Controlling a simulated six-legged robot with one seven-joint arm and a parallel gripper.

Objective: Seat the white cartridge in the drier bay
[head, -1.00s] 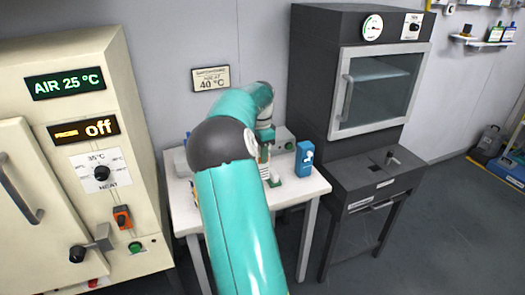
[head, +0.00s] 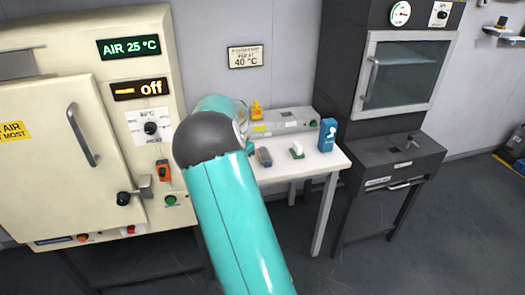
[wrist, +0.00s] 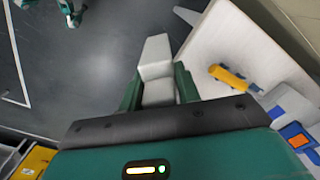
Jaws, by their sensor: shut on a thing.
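The white cartridge (wrist: 157,62) shows in the wrist view as a pale stepped block. My gripper (wrist: 158,88) is shut on it, with a green finger on either side. The cartridge's far end sticks out beyond the fingers, over grey floor beside a white table. In the head view my gripper and the cartridge are hidden behind my arm's dark elbow and teal link. I cannot make out a drier bay for certain in either view.
The white table (head: 325,158) holds a grey device (head: 285,122), a blue box (head: 327,135) and a small white item on green (head: 297,150). A cream cabinet (head: 60,110) stands left, a dark cabinet (head: 385,100) right. A yellow-handled tool (wrist: 228,76) lies near my gripper.

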